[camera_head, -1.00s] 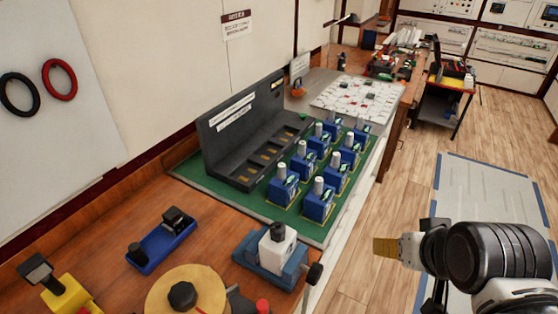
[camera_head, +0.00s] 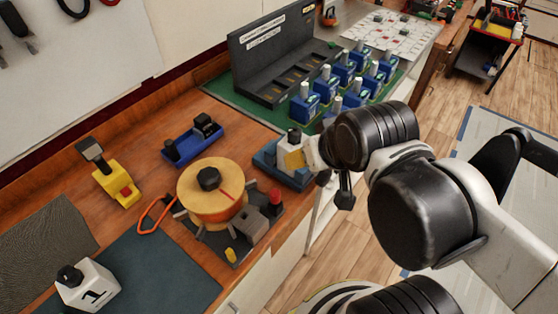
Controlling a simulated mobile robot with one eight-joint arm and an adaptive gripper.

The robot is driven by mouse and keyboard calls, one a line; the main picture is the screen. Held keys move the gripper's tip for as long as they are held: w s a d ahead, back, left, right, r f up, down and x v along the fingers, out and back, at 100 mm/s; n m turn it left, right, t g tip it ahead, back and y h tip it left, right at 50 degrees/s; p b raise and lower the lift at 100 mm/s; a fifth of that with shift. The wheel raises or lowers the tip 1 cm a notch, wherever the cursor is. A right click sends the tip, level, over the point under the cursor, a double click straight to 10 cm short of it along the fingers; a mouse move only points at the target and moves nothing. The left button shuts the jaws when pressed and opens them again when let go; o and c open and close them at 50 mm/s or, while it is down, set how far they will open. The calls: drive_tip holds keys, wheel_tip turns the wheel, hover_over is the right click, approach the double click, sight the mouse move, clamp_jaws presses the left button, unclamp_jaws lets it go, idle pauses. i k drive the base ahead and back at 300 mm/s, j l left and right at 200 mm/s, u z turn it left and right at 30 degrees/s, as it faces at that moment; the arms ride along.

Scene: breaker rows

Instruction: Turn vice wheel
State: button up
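In the head view, a small blue vice (camera_head: 268,162) stands near the front edge of the wooden bench. A white block with a black knob on top (camera_head: 294,137) sits in its jaws, partly covered by my wrist. The dark vice wheel (camera_head: 323,178) sticks out at the vice's right end, just over the bench edge. My wrist is over the vice's right side. A small black part below it, apparently my gripper (camera_head: 345,192), hangs close to the wheel's right. I cannot tell whether it touches the wheel or whether its fingers are open.
A wooden spool (camera_head: 208,193) and a red-knobbed device (camera_head: 272,203) stand left of the vice. A blue tray (camera_head: 192,142), a yellow device (camera_head: 118,186) and a white numbered block (camera_head: 87,286) lie farther left. Blue breakers (camera_head: 304,104) stand in rows behind the vice.

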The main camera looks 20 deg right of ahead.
sight(323, 177)
drive_tip(key=k+l, duration=0.15)
drive_tip(key=k, duration=0.25)
drive_tip(key=k+l, duration=0.15)
drive_tip(key=k, duration=0.3)
drive_tip(key=j+z, duration=0.05)
